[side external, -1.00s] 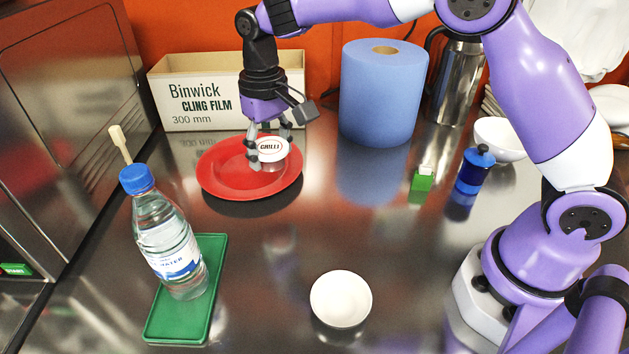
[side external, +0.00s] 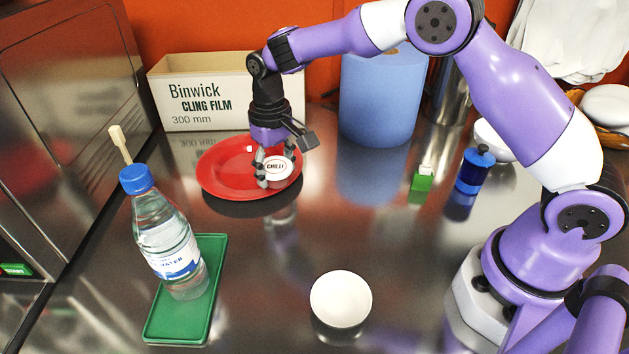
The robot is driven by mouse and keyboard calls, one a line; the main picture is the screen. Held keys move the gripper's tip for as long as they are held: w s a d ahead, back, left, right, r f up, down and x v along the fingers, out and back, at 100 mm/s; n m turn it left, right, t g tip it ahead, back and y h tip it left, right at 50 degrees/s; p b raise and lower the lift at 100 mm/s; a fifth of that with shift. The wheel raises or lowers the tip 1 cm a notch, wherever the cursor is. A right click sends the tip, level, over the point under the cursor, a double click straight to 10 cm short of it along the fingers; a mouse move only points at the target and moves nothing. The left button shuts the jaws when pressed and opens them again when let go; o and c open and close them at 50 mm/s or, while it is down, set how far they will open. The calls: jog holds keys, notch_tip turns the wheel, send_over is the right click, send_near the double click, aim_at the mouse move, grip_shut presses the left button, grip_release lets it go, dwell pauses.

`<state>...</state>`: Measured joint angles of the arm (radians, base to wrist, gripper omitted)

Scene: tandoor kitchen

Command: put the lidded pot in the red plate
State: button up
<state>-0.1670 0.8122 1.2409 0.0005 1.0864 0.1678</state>
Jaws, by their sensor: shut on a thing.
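The lidded pot (side external: 278,166) is small, with a white lid marked CHILLI. My gripper (side external: 274,172) points down with its fingers shut around the pot's sides. The red plate (side external: 222,180) lies flat on the steel counter. The pot appears upright, over the right front part of the plate and in front of its rim in this view. I cannot tell whether its base touches the plate.
A cling film box (side external: 205,95) and a blue paper roll (side external: 380,105) stand behind. A water bottle (side external: 168,235) stands on a green tray (side external: 180,325). A white bowl (side external: 341,299), green block (side external: 422,180) and blue container (side external: 474,172) stand on the counter. The middle is clear.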

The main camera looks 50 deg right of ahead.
aim_at(275, 165)
jog(key=o, duration=1.2)
jog(key=shift+o, duration=0.2)
jog(key=shift+r, duration=0.45)
notch_tip(275, 165, up, 15)
jog(key=s+d+t, duration=0.1)
jog(key=s+d, duration=0.1)
jog(key=s, duration=0.1)
jog(key=s+d+f+t, duration=0.1)
jog(key=s+d+t, duration=0.1)
jog(key=s, duration=0.7)
jog(key=s+d+t, duration=0.2)
jog(key=s+d, duration=0.1)
jog(key=s, duration=0.5)
jog(key=shift+s+f+t, duration=0.3)
jog(key=shift+s+f, duration=0.05)
jog(key=shift+s, duration=0.05)
